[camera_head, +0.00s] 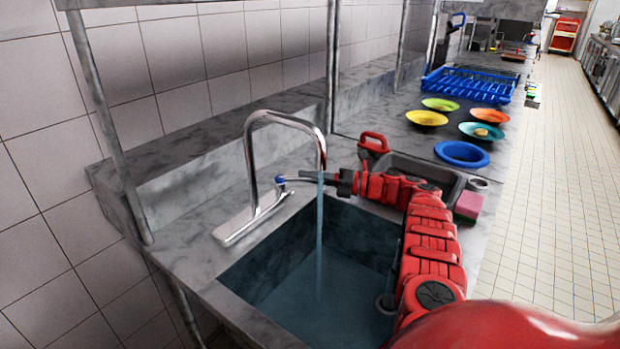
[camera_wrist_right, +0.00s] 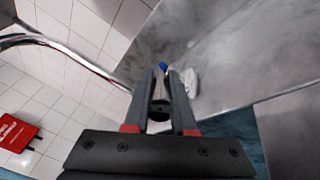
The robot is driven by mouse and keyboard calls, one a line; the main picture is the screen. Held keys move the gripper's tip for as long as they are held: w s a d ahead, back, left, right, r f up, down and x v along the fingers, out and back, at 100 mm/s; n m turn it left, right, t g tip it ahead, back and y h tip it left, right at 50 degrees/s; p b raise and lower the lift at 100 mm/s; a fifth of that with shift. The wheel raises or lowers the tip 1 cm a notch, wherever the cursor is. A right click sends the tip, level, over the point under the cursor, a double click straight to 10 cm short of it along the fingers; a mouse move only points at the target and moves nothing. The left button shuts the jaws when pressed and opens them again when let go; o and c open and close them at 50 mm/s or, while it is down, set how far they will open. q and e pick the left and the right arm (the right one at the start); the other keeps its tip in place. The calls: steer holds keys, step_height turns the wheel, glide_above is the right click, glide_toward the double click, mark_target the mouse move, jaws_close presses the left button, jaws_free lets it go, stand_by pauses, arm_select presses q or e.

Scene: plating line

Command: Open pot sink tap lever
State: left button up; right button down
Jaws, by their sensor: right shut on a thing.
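The chrome tap (camera_head: 258,165) stands on the left edge of the sink (camera_head: 362,228), its curved spout over the basin. A thin stream of water (camera_head: 319,225) runs from the spout into the basin, where water stands. The tap lever (camera_head: 280,181), with a blue mark, is at the side of the tap; the blue mark (camera_wrist_right: 163,66) also shows in the right wrist view. My right gripper (camera_head: 299,178) reaches across the basin from the right, behind the stream. Its fingers (camera_wrist_right: 163,78) are shut on the lever and hide part of it. My left gripper is not in view.
A smaller sink (camera_head: 460,184) lies behind, with a red-handled object (camera_head: 374,142) and a pink sponge (camera_head: 468,205) near it. Tiled wall rises at left.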

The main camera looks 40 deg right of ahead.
steer(key=c, duration=0.8)
jaws_free()
steer(key=shift+o, duration=0.2)
steer(key=shift+s+d, duration=0.3)
steer(key=shift+s, duration=0.05)
steer(key=b+v, duration=0.2)
steer(key=v, duration=0.4)
steer(key=shift+s, duration=0.25)
